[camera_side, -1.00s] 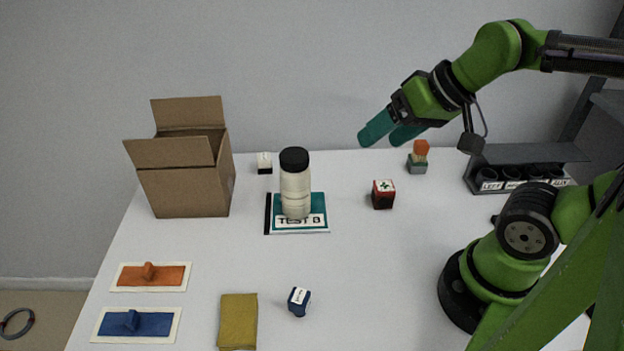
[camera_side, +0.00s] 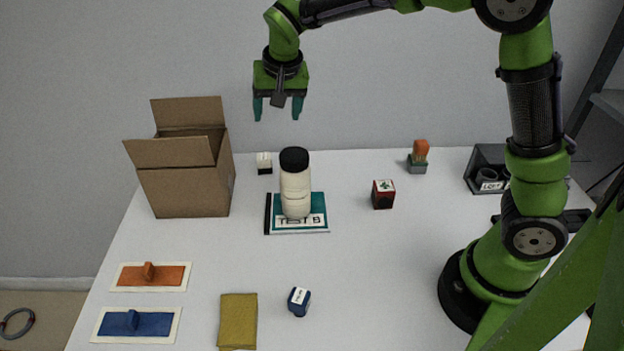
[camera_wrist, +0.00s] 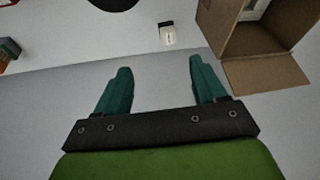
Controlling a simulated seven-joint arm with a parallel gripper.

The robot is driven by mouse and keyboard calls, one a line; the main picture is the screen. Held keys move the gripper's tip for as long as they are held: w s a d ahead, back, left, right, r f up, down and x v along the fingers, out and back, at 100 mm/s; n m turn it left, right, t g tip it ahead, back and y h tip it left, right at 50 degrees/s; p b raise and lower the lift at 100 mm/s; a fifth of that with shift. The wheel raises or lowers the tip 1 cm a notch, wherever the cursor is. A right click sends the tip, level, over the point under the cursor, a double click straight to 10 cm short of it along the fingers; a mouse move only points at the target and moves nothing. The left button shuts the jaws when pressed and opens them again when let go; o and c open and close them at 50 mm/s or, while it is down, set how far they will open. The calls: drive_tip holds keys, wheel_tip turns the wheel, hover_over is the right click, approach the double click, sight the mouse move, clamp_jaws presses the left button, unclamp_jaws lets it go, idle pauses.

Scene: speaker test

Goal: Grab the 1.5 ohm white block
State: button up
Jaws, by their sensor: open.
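The white block (camera_side: 264,159) stands at the back of the table, just right of the cardboard box, with a dark lower part. Its marking is too small to read. It also shows in the wrist view (camera_wrist: 167,34), beyond and between my fingertips, a little right of centre. My gripper (camera_side: 278,112) is open and empty, pointing down in the air above the back of the table, over the block's area and apart from it. The teal fingers also show in the wrist view (camera_wrist: 160,68).
An open cardboard box (camera_side: 185,182) stands left of the block. A white bottle with a black cap (camera_side: 295,185) stands on the TEST B plate (camera_side: 312,226) in front. A red and black block (camera_side: 383,194) is further right.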

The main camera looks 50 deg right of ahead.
drive_tip(key=w+a+f+h, duration=0.1)
drive_tip(key=w+f, duration=0.3)
drive_tip(key=w, duration=0.1)
approach(264, 157)
drive_tip(key=x, duration=0.5)
drive_tip(key=shift+a+f, duration=0.25)
drive_tip(key=shift+a, duration=0.05)
drive_tip(key=shift+d+x, duration=0.15)
drive_tip(key=shift+x, duration=1.35)
drive_tip(key=shift+d+x, duration=0.15)
drive_tip(key=shift+x, duration=1.3)
drive_tip(key=shift+c, duration=0.4)
drive_tip(key=shift+r, duration=0.1)
drive_tip(key=c, duration=1)
